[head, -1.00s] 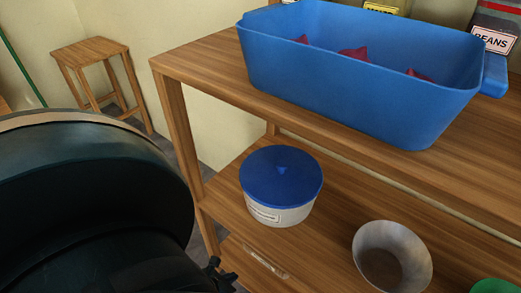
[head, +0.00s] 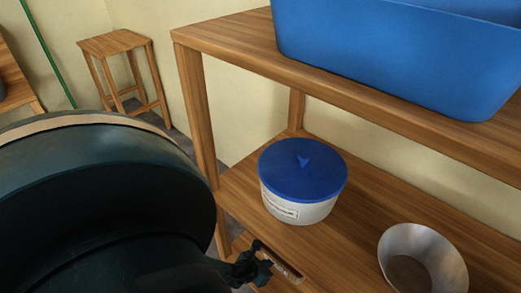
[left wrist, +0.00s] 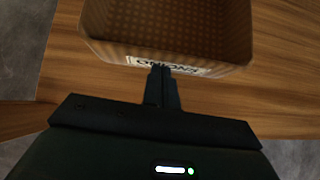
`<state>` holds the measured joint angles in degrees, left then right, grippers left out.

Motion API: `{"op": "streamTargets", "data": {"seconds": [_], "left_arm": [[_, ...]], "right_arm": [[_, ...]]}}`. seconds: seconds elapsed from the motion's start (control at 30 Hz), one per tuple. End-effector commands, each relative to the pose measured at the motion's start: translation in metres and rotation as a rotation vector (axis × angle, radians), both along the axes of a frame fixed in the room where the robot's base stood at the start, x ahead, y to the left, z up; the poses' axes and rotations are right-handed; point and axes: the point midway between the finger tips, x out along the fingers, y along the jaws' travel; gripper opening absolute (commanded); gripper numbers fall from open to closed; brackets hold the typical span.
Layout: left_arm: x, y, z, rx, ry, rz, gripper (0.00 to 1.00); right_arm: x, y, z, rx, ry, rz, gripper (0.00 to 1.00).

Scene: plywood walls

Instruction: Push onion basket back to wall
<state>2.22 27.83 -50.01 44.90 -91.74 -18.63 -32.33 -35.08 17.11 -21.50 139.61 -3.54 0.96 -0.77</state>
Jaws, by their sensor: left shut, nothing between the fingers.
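The onion basket (left wrist: 170,25) is a brown woven-looking box with an ONIONS label (left wrist: 165,67) on its front, at the top of the left wrist view. It stands on a wooden shelf. My left gripper (left wrist: 160,72) is shut and empty, its fingertips right at the label; I cannot tell whether they touch it. In the head view the left gripper (head: 260,264) is low, below the shelf with the blue-lidded tub, and I cannot make out the basket clearly there. The wall behind the basket is not shown in the wrist view. My right gripper is not in view.
A wooden shelf unit (head: 205,110) holds a large blue bin (head: 400,60) on top. The blue-lidded tub (head: 302,182) and a metal bowl (head: 424,258) stand on the shelf below. A wooden stool (head: 115,45) stands by the wall at the back left.

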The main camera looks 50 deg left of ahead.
Motion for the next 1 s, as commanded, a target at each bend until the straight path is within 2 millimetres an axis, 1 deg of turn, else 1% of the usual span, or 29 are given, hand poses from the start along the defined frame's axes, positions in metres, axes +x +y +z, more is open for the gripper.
{"op": "streamTargets", "data": {"seconds": [0.27, 0.37, 0.47, 0.57, 0.63, 0.67, 0.73, 0.8, 0.87, 1.0], "left_arm": [[0.0, 0.0, 0.0, 0.0, 0.0, 0.0, 0.0], [0.005, 0.0, -0.001, 0.001, -0.001, 0.001, 0.0], [0.022, 0.001, -0.002, 0.0, -0.003, 0.003, 0.0], [0.049, 0.002, -0.003, -0.001, -0.006, 0.004, 0.0], [0.068, 0.003, -0.003, 0.0, -0.005, 0.004, 0.0], [0.075, 0.003, -0.003, -0.001, -0.005, 0.003, 0.0], [0.089, 0.004, -0.003, -0.001, -0.003, 0.004, 0.0], [0.099, 0.005, -0.002, 0.0, -0.002, 0.001, 0.0], [0.104, 0.005, -0.002, -0.001, -0.001, 0.002, 0.0], [0.107, 0.005, 0.0, -0.001, 0.001, 0.001, 0.0]], "right_arm": [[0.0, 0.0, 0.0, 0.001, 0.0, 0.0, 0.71], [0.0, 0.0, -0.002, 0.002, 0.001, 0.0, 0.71], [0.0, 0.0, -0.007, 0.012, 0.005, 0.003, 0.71], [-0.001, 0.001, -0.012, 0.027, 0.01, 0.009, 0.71], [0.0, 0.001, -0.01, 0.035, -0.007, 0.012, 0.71], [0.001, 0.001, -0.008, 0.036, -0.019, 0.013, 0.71], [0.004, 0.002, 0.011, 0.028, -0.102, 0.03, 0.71], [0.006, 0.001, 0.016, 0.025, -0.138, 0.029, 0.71], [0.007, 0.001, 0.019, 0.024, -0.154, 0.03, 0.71], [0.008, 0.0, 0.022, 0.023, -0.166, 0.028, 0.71]]}}
